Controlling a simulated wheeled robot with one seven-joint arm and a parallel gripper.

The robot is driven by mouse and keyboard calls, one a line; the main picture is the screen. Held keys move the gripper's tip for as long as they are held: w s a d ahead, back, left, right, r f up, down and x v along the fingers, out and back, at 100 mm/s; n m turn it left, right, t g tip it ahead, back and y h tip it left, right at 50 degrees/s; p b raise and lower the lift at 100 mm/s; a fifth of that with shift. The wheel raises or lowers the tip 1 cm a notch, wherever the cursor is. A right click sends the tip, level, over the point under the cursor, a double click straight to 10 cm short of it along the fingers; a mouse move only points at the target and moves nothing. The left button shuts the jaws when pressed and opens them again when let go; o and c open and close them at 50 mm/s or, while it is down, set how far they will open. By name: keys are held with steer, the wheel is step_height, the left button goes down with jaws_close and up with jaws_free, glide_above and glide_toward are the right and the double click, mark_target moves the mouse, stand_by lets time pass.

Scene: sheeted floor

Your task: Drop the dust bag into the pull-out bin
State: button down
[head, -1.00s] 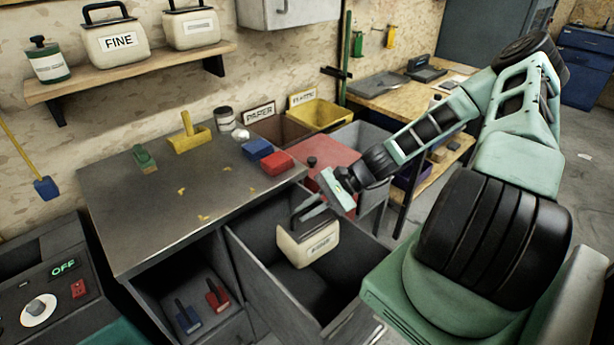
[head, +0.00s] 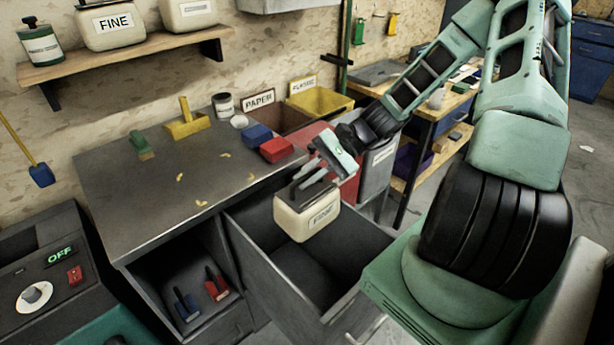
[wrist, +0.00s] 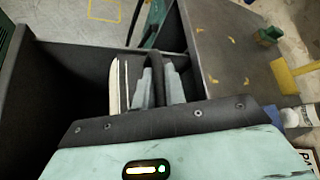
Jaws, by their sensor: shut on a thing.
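The dust bag is a cream, boxy container (head: 306,216) with a dark handle and a label that seems to read FINE. My gripper (head: 312,183) is shut on its handle and holds it over the open pull-out bin (head: 262,280), near the bin's back end by the workbench. The bag hangs roughly upright, at about rim height, clear of the bin floor. In the wrist view, the dark handle (wrist: 155,82) sits between my fingers, with a pale edge of the bag (wrist: 118,85) beside it. Most of the bag is hidden there.
The dark workbench (head: 130,215) carries red and blue blocks, brushes and a jar. A red bin stands behind my gripper, near the PAPER and yellow bins (head: 325,112). Two more bags stand on the wall shelf (head: 130,48). The pull-out bin's visible floor is empty.

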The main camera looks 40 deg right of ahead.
steer(key=shift+f+b, duration=1.05)
steer(key=shift+f, duration=0.35)
steer(key=c, duration=1.4)
jaws_free()
steer(key=shift+o, duration=0.2)
steer(key=v, duration=1.7)
steer(key=shift+d+r, duration=0.15)
steer(key=shift+d, duration=0.05)
steer(key=shift+w, duration=0.1)
